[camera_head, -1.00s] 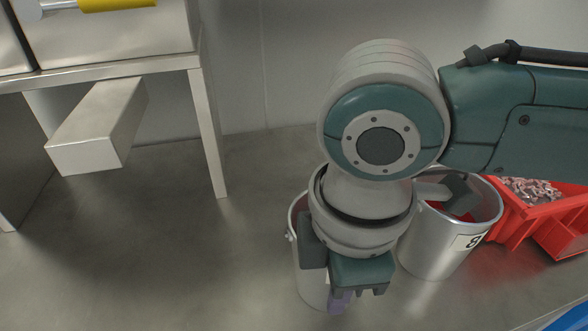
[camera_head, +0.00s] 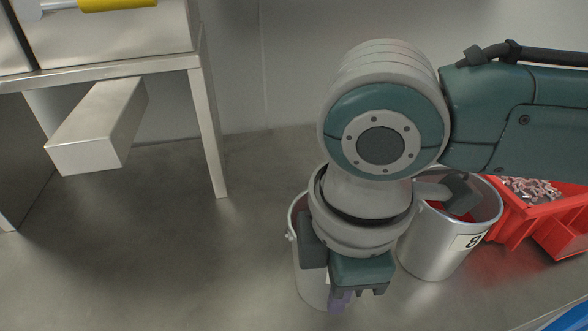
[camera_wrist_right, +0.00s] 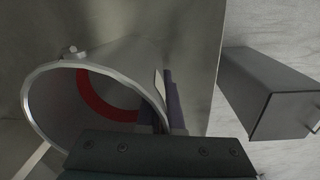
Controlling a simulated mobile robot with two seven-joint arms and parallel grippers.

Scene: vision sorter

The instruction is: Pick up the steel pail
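A steel pail (camera_head: 309,272) stands on the metal worktop, partly hidden behind my right wrist. In the right wrist view its open mouth and rim (camera_wrist_right: 42,72) show, with a red band inside. My right gripper (camera_head: 341,299) points down at the pail's near wall. In the right wrist view its purple fingers (camera_wrist_right: 170,108) lie close on either side of the wall at the rim, and they look shut on it. A second steel pail (camera_head: 437,245), labelled 8, stands to the right. My left gripper is not in view.
A red bin (camera_head: 515,222) with small metal parts is behind the second pail at the right. A metal stand (camera_head: 207,130) and a grey box-shaped block (camera_head: 90,140) are at the left. The worktop between the stand and the pail is clear.

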